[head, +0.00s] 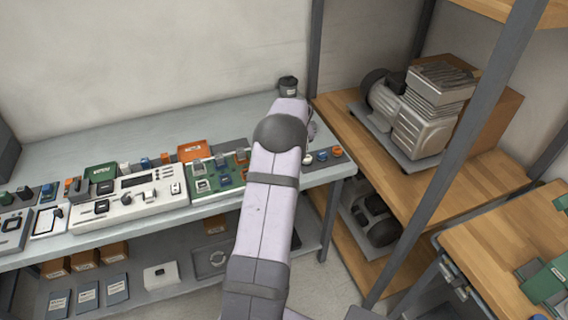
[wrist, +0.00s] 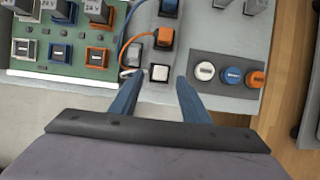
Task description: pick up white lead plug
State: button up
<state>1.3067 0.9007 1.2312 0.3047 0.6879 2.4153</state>
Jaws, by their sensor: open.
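A white, square-topped plug (wrist: 159,72) sits on a dark block on the bench in the wrist view. It lies in line with an orange plug (wrist: 165,38) and a blue plug (wrist: 168,8). A short white piece, perhaps its lead, shows to its left by my left fingertip. My gripper (wrist: 158,81) is open, its two blue fingers pointing at the white plug, which shows between and just beyond the tips. I cannot tell the height of the tips above it. In the head view my arm hides the gripper and the plug.
A green circuit board (wrist: 75,65) with several modules lies left of the plug. A grey panel with white, blue and orange round caps (wrist: 232,75) lies to its right. Orange and blue cables run beside the plugs. The bench (head: 330,177) ends close by, with wooden shelving beyond.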

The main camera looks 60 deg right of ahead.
jog(key=shift+p+x, duration=0.7)
jog(key=shift+x, duration=1.15)
grip_shut()
